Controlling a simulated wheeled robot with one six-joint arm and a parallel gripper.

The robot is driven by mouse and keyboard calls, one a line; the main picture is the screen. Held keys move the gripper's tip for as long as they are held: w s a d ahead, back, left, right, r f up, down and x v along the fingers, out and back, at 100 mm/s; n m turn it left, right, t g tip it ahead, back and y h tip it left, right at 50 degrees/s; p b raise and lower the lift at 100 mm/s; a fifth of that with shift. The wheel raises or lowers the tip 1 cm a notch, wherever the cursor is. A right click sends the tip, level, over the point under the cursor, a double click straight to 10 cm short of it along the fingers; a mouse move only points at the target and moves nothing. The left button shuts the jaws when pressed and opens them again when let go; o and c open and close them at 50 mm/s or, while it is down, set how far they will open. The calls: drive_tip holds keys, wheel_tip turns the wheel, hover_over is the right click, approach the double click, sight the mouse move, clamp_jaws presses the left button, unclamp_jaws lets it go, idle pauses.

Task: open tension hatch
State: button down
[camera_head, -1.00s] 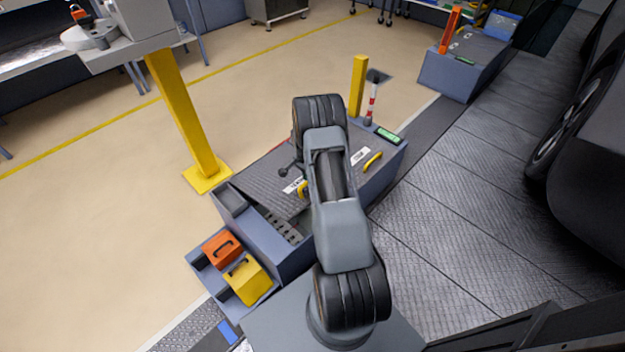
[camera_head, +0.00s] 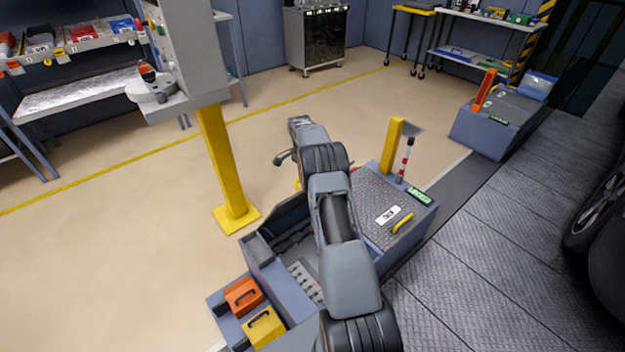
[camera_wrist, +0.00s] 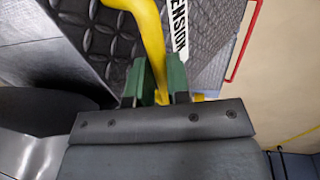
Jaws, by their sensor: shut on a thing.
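In the wrist view, my gripper (camera_wrist: 157,80) has its green fingers shut on the yellow handle (camera_wrist: 150,35) of the tension hatch. The dark tread-plate lid (camera_wrist: 100,35) carries a white label (camera_wrist: 180,25) reading "TENSION". In the head view, the left part of the floor box (camera_head: 262,280) is uncovered and its interior (camera_head: 300,268) shows, so the tension hatch is lifted off its opening. My arm hides most of the lid and the fingers there.
The right hatch (camera_head: 372,205) of the box lies closed, with a yellow handle (camera_head: 402,223). A yellow post (camera_head: 392,147) and a red-white rod (camera_head: 405,158) stand behind it. An orange case (camera_head: 243,296) and a yellow case (camera_head: 265,328) sit at front left. A yellow column (camera_head: 220,165) stands left.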

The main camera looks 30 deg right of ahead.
drive_tip(key=shift+w+a+f, duration=0.25)
drive_tip(key=shift+w, duration=0.4)
drive_tip(key=c, duration=1.4)
unclamp_jaws()
drive_tip(key=shift+c, duration=0.2)
drive_tip(key=shift+o, duration=0.6)
drive_tip(key=shift+w+f, duration=0.15)
drive_tip(key=shift+w, duration=0.05)
drive_tip(key=shift+o, duration=1.1)
drive_tip(key=shift+s+d+r, duration=0.1)
drive_tip(key=shift+d+r, duration=0.05)
drive_tip(key=shift+r, duration=0.1)
wheel_tip(320, 180, up, 14)
drive_tip(key=w+p, duration=0.2)
drive_tip(key=p, duration=0.3)
drive_tip(key=shift+w+f, duration=0.25)
drive_tip(key=shift+w, duration=0.05)
drive_tip(key=shift+c, duration=0.4)
